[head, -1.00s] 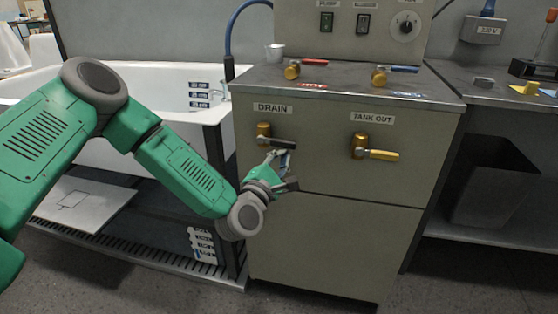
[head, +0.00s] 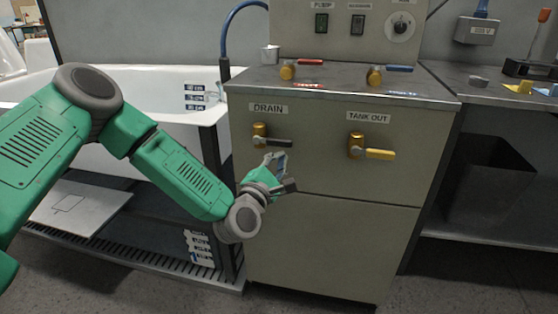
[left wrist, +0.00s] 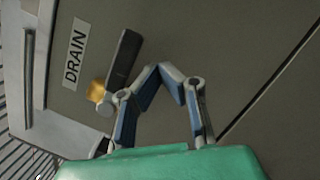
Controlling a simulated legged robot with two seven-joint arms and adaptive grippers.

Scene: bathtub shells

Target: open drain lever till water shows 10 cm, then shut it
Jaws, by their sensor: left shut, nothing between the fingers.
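The drain lever (head: 272,142) has a black handle on a brass valve under the DRAIN label (head: 268,108), on the grey cabinet front. Its handle points right and slightly down. My left gripper (head: 275,160) is shut and empty, just below the handle. In the left wrist view the black drain handle (left wrist: 124,58) lies beside the shut fingers of my left gripper (left wrist: 158,68); I cannot tell whether they touch. The white bathtub (head: 150,95) at left carries level labels (head: 195,95) in cm on its inner wall; the water level cannot be made out. My right gripper is not in view.
The TANK OUT valve (head: 372,152) with a yellow handle sits right of the drain lever. Red (head: 302,64) and blue (head: 390,70) taps and a small cup (head: 270,54) are on the cabinet top. A black bin (head: 490,180) stands on the right shelf.

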